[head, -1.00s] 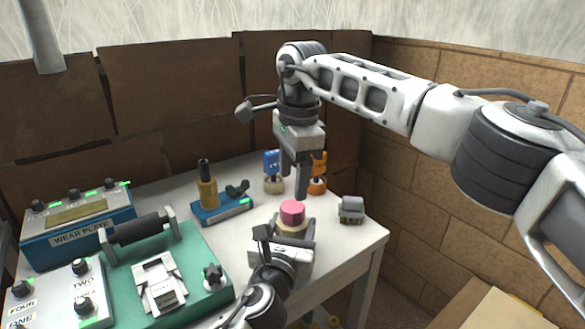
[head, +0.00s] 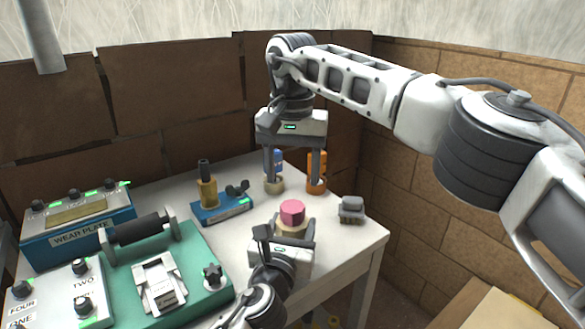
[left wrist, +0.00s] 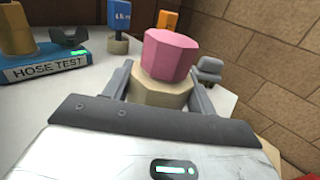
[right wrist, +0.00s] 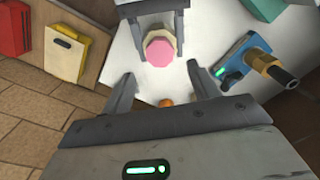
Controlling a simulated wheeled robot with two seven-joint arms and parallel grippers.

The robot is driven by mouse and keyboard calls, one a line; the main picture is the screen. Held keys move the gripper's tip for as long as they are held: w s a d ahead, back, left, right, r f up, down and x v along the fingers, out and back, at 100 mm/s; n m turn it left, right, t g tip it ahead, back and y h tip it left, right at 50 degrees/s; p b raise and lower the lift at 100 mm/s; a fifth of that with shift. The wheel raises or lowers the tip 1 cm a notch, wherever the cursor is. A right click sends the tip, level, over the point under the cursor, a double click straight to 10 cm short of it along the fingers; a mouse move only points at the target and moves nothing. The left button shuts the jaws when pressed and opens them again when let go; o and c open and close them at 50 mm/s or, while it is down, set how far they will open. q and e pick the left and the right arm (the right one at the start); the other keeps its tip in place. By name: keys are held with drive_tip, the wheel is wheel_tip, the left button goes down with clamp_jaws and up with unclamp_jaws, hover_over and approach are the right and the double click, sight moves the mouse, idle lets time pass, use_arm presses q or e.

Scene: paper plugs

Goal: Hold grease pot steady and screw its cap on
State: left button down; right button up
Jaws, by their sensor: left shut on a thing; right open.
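The grease pot (head: 291,225) is a pale tan round body on the white table, with a pink faceted cap (head: 292,210) sitting on its top. My left gripper (head: 293,232) is shut around the pot's sides; the left wrist view shows the pot (left wrist: 158,90) between its fingers and the cap (left wrist: 169,54) above them. My right gripper (head: 292,180) is open and empty, fingers pointing down, above and behind the pot. In the right wrist view the cap (right wrist: 158,51) lies beyond the fingertips, not between them. Whether the cap is threaded down cannot be told.
A blue hose test stand (head: 222,208) stands left of the pot. A blue plug (head: 277,158) and an orange plug (head: 316,170) stand behind. A small grey block (head: 351,209) sits right, near the table edge. A green board (head: 190,262) and blue wear plate box (head: 78,240) fill the left.

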sight(293, 206)
drive_tip(key=shift+f, duration=4)
